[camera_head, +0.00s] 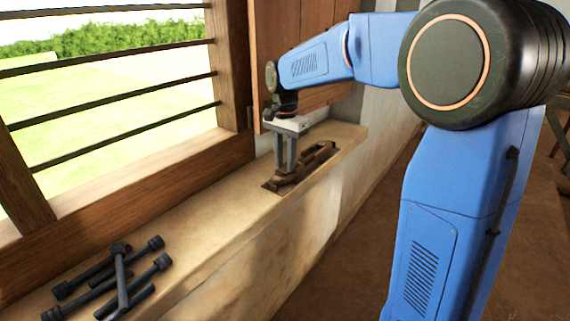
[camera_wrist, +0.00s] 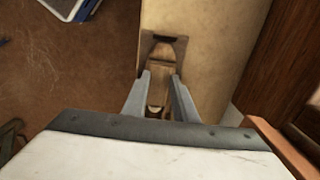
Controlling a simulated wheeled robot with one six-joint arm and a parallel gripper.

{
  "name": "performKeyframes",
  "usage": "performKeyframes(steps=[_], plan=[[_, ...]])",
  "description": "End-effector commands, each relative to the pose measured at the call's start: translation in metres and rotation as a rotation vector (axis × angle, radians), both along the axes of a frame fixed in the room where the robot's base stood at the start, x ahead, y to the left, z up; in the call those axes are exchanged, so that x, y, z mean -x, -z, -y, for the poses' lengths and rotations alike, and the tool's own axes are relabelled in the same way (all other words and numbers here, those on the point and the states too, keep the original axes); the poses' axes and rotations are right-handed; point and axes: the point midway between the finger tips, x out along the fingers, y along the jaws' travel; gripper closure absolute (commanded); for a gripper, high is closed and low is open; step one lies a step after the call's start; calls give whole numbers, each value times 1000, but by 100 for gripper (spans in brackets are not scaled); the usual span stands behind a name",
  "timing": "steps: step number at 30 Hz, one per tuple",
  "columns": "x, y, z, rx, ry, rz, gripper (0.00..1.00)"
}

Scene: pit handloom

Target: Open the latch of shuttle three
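A brown wooden shuttle (camera_head: 318,158) lies on a flat base on the window ledge. My gripper (camera_head: 285,170) points down over its near end, with two grey fingers apart. In the wrist view the shuttle (camera_wrist: 160,50) shows between and beyond the fingers of my gripper (camera_wrist: 161,76). The fingers are open, and I see nothing gripped. I cannot tell whether the fingertips touch the shuttle. The latch cannot be made out, and no number shows on the shuttle.
Several dark rods with thick ends (camera_head: 118,282) lie piled on the near ledge (camera_head: 215,228). A barred window (camera_head: 125,120) and a wooden shutter (camera_head: 300,30) border the ledge. A blue-edged object (camera_wrist: 70,8) lies on the brown floor (camera_wrist: 75,60). The ledge between rods and shuttle is clear.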

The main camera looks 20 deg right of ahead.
Motion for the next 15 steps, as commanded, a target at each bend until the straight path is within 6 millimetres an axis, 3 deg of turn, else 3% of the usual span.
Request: performKeyframes(steps=[5, 14, 15], plan=[[0, 11, 0, 0, 0, 0, 75], [0, 12, 0, 0, 0, 0, 75], [0, 12, 0, 0, 0, 0, 84]])
